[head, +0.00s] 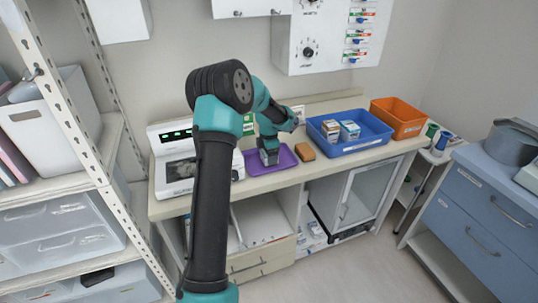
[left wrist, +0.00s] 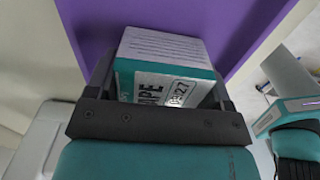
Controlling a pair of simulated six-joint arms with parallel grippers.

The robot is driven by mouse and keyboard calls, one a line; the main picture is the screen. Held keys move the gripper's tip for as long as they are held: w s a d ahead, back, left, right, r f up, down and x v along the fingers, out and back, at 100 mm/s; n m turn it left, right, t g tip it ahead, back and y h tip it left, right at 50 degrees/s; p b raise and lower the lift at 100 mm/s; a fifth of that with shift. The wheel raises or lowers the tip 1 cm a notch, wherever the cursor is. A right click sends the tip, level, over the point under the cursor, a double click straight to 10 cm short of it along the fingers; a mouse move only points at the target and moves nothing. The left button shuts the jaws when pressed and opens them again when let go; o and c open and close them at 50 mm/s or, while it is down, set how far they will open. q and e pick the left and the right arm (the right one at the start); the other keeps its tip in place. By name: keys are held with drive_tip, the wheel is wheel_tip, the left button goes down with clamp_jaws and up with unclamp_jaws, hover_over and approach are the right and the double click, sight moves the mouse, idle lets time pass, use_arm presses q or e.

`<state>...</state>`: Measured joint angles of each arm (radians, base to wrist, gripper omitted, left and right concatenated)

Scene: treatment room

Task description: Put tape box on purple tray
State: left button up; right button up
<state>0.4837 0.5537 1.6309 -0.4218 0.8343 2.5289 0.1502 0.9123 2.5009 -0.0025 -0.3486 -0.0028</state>
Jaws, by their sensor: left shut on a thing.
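The tape box (left wrist: 165,65), white and teal with "TAPE" lettering, sits between the fingers of my left gripper (left wrist: 155,90) in the left wrist view. In the head view my left gripper (head: 269,156) points down over the purple tray (head: 286,160), which lies on the counter. The gripper is shut on the tape box. In the left wrist view the purple tray (left wrist: 215,25) fills the area behind the box. I cannot tell whether the box touches the tray. My right gripper is not in view.
Further right stand a blue bin (head: 365,144) with small boxes and an orange bin (head: 398,115). A white device (head: 174,172) with a green display stands to the left.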

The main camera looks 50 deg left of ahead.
use_arm(q)
drive_tip(key=shift+f, duration=0.15)
drive_tip(key=o, duration=1)
wheel_tip(320, 180, up, 12)
drive_tip(key=shift+r, duration=0.2)
idle(0.4)
